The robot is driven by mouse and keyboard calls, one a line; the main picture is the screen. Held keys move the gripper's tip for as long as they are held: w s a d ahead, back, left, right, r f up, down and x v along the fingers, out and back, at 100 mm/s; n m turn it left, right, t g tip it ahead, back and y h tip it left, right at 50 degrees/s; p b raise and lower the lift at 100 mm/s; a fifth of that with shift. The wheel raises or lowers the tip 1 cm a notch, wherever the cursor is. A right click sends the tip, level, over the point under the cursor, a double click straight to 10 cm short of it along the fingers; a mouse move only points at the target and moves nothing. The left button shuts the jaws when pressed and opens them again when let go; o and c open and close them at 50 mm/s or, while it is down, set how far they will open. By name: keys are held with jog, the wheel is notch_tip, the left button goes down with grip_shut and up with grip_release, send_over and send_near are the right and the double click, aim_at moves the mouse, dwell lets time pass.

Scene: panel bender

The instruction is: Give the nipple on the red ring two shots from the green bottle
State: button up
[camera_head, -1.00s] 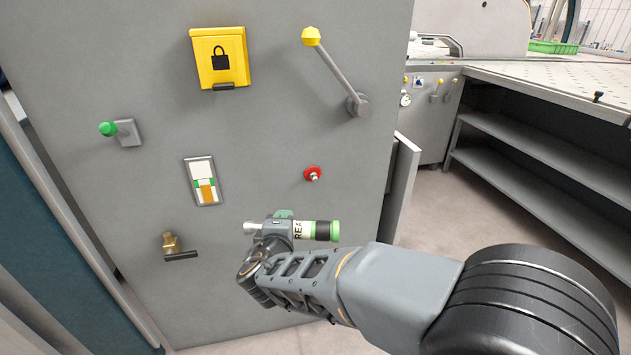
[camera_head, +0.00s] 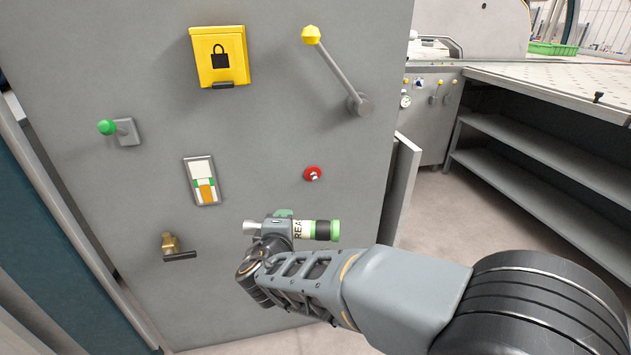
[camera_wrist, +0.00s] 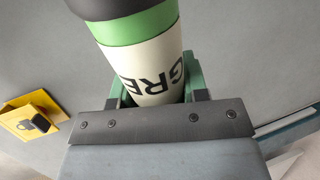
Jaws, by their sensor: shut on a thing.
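The red ring (camera_head: 312,173) with a small metal nipple (camera_head: 314,177) at its centre is on the grey panel, below the lever. My gripper (camera_head: 281,228) is shut on the green bottle (camera_head: 322,230), which lies roughly level below the ring. The bottle has a white label with dark letters, a black band and a green end pointing right. A silver tip (camera_head: 251,227) points left, away from the ring. In the wrist view, the bottle (camera_wrist: 155,60) rises from between the jaws (camera_wrist: 158,100); its tip is hidden there. The tip and nipple are clearly apart.
The panel also bears a yellow lock box (camera_head: 219,57), a yellow-knobbed lever (camera_head: 336,70), a green-knobbed switch (camera_head: 115,130), a sight gauge (camera_head: 202,181) and a brass valve (camera_head: 172,245). A shelved table (camera_head: 540,150) stands at the right.

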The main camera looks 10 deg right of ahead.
jog(key=shift+w+b, duration=0.55)
jog(key=shift+w, duration=0.55)
dwell(0.6)
jog(key=shift+s, duration=0.2)
dwell(0.4)
jog(key=shift+s, duration=0.9)
jog(key=s, duration=0.8)
jog(key=shift+b, duration=0.4)
